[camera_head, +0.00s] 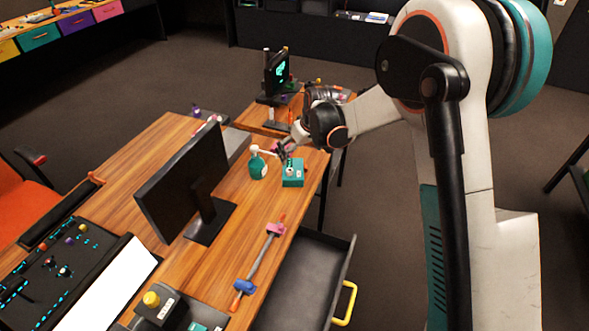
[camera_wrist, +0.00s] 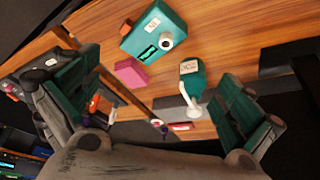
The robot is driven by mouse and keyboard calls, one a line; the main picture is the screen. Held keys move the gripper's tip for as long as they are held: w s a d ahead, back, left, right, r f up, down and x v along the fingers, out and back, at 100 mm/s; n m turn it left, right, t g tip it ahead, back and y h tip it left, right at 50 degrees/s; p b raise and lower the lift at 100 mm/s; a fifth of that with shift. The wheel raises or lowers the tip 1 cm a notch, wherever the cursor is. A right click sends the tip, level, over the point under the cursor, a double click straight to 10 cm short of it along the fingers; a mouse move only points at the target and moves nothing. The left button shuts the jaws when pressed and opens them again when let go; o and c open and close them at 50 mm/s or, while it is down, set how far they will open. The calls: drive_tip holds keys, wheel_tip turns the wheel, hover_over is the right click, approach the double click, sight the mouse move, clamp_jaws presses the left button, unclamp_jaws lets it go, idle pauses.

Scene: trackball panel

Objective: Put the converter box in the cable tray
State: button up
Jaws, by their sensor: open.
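A teal box (camera_head: 292,173) with a white knob stands on the wooden desk near its right edge and looks like the converter box. In the wrist view the teal box (camera_wrist: 146,30) shows a white label, a dark display and the knob. My gripper (camera_head: 286,150) is just above and behind it in the head view. In the wrist view my gripper (camera_wrist: 160,105) has its fingers wide apart with nothing between them, and the box lies beyond them. A grey tray-like strip (camera_head: 236,146) beside the desk's far end may be the cable tray; I cannot tell for sure.
A teal bottle (camera_head: 258,165) with a white spout stands close left of the box. A pink block (camera_wrist: 131,73) lies near both. A monitor (camera_head: 185,180), a clamp bar (camera_head: 260,255) and an open dark drawer (camera_head: 300,275) with a yellow handle are nearer.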

drive_tip(key=b, duration=0.2)
hover_over(292, 171)
drive_tip(key=d, duration=0.1)
drive_tip(key=f, duration=0.7)
drive_tip(key=shift+s, duration=0.4)
drive_tip(key=shift+b+x, duration=1.3)
drive_tip(key=shift+x, duration=1.4)
drive_tip(key=shift+s, duration=0.15)
drive_tip(key=shift+c, duration=0.2)
drive_tip(key=shift+s+r, duration=0.1)
drive_tip(key=shift+r, duration=0.05)
drive_tip(key=c, duration=1.6)
drive_tip(key=shift+s, duration=0.15)
drive_tip(key=c, duration=0.7)
